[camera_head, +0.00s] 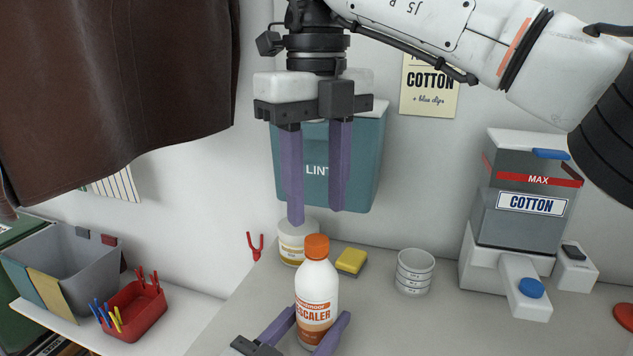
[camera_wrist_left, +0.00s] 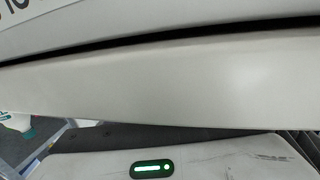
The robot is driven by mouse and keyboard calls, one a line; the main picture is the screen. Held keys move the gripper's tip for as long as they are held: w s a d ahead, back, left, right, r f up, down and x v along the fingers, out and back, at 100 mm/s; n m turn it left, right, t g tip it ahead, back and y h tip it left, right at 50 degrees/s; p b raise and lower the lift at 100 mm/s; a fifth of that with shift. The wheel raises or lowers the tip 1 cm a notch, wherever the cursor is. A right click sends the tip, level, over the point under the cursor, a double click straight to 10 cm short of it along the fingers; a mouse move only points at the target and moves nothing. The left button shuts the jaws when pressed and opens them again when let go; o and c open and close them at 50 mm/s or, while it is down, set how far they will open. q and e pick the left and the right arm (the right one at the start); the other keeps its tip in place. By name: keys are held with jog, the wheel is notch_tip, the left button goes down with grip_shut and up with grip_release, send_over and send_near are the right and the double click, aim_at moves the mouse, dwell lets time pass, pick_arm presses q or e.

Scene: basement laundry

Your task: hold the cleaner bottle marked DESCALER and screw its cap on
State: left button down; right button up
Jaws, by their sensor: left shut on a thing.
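The white DESCALER bottle (camera_head: 316,283), with an orange label, stands upright at the front of the counter. The orange cap (camera_head: 316,246) sits on its top; I cannot tell how tight it is. My left gripper (camera_head: 317,316) comes from the bottom edge, its purple fingers on both sides of the bottle's lower body, shut on it. My right gripper (camera_head: 316,214) points down above the cap, its two fingers apart with nothing between them.
Behind the bottle are a white tub (camera_head: 293,243), a yellow sponge (camera_head: 351,261) and stacked white cups (camera_head: 414,272). A LINT bin (camera_head: 362,165) hangs behind my right gripper. A COTTON dispenser (camera_head: 520,215) stands at right. A red peg basket (camera_head: 138,318) is at lower left.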

aim_at(317, 239)
notch_tip(317, 239, up, 3)
jog(key=n, duration=0.7)
jog(key=shift+f, duration=4.05)
grip_shut()
